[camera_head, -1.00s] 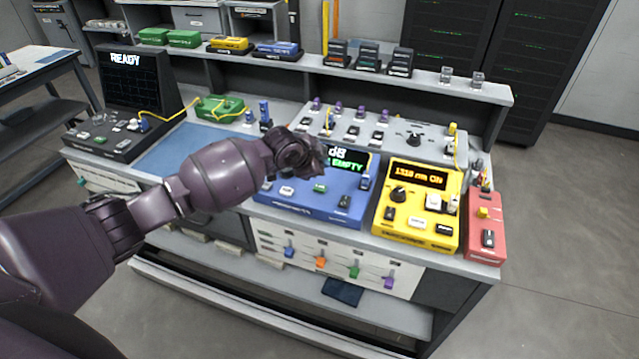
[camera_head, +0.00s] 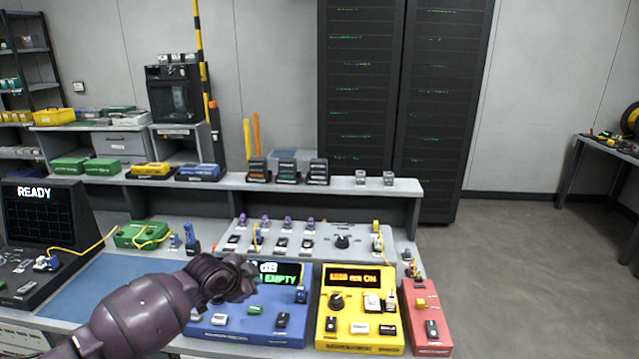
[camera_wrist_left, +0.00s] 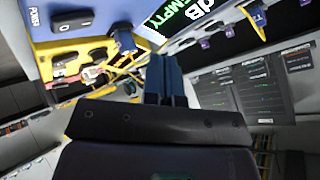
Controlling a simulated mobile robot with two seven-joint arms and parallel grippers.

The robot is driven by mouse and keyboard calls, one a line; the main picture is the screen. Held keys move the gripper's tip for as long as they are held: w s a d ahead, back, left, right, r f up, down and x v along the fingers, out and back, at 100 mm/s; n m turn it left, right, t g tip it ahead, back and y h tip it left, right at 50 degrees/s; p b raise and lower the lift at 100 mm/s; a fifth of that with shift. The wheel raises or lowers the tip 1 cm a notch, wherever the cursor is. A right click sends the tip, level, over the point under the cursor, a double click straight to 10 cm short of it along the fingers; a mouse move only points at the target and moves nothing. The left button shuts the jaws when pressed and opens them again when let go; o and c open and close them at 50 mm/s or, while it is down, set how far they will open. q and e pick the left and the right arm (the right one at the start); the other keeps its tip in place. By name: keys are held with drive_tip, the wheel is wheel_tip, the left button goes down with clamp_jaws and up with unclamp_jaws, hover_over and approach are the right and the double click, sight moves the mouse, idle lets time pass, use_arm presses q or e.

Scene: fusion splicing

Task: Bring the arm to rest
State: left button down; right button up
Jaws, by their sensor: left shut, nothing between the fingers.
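My left arm comes in from the lower left in the head view. Its gripper (camera_head: 243,281) is in front of the blue meter (camera_head: 253,322) and hides part of its display, which reads dB and EMPTY. In the left wrist view the two dark blue fingers (camera_wrist_left: 165,80) are together with nothing visible between them. The blue meter's display also shows past the fingers there. I cannot tell the exact gap between gripper and meter. My right gripper is in neither view.
A yellow light source box (camera_head: 343,325) and a red box (camera_head: 428,318) stand right of the blue meter. A blue mat (camera_head: 95,290), green device (camera_head: 140,235) and READY monitor (camera_head: 40,220) lie left. A shelf (camera_head: 400,185) runs behind. Floor at right is clear.

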use_arm(q)
drive_tip(key=d+r+n+t+h, duration=0.1)
drive_tip(key=d+r+t, duration=0.2)
drive_tip(key=r, duration=0.3)
drive_tip(key=s+d+n+t+h, duration=0.1)
drive_tip(key=s+n+t, duration=0.1)
drive_tip(key=s, duration=0.2)
drive_tip(key=s+a+f+n+y, duration=0.2)
drive_tip(key=s+f, duration=0.5)
drive_tip(key=s, duration=0.4)
drive_tip(key=s+a+f+n+g+y, duration=0.1)
drive_tip(key=s+a+f+n, duration=0.3)
drive_tip(key=s, duration=0.7)
drive_tip(key=s+a+f+n+y, duration=0.3)
drive_tip(key=s+a+f, duration=0.3)
drive_tip(key=s+f, duration=0.3)
drive_tip(key=shift+s+f+n+g, duration=0.3)
drive_tip(key=shift+s+g, duration=0.1)
drive_tip(key=shift+s, duration=0.75)
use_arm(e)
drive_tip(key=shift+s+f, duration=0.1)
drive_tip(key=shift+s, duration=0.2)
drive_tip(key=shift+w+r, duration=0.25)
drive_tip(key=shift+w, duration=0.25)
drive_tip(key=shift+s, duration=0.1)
